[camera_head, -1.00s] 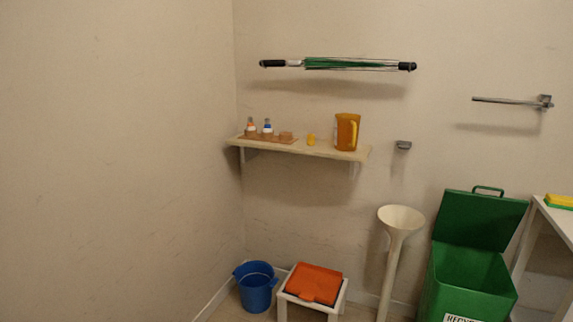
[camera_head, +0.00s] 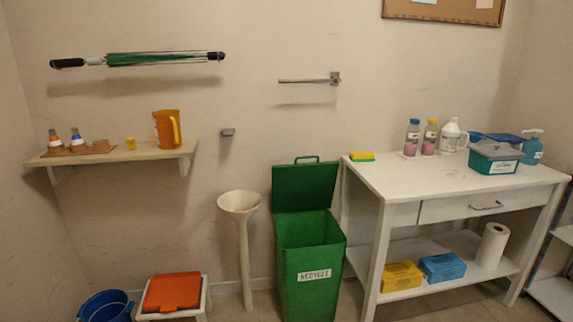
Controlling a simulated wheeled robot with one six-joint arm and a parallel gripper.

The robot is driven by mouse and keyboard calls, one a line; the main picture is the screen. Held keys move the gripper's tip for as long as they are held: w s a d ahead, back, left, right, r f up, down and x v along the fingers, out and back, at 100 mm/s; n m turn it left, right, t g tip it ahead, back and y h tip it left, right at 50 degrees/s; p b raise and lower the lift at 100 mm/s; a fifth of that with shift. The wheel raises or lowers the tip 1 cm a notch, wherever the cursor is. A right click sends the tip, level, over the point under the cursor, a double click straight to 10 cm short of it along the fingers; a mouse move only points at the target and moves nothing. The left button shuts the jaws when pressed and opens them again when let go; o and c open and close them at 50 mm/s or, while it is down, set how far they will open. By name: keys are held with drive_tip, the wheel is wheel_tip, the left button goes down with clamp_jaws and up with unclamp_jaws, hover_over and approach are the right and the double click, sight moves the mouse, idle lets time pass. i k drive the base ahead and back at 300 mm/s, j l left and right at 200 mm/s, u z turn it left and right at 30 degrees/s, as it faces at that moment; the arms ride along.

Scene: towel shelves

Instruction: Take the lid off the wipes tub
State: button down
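A teal tub (camera_head: 492,164) with a white label stands on the right part of the white table's top; it looks like the wipes tub. A greyish lid (camera_head: 495,150) sits on top of it and appears to cover it. The label is too small to read. My gripper is not in view.
The white table (camera_head: 385,182) also bears several bottles (camera_head: 412,139), a blue item (camera_head: 497,137) behind the tub, a teal pump bottle (camera_head: 532,150) close to its right, and a yellow sponge (camera_head: 361,156). An open green recycling bin (camera_head: 312,278) stands left of the table.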

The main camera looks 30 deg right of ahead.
sight(496, 150)
drive_tip(key=z, duration=2.4)
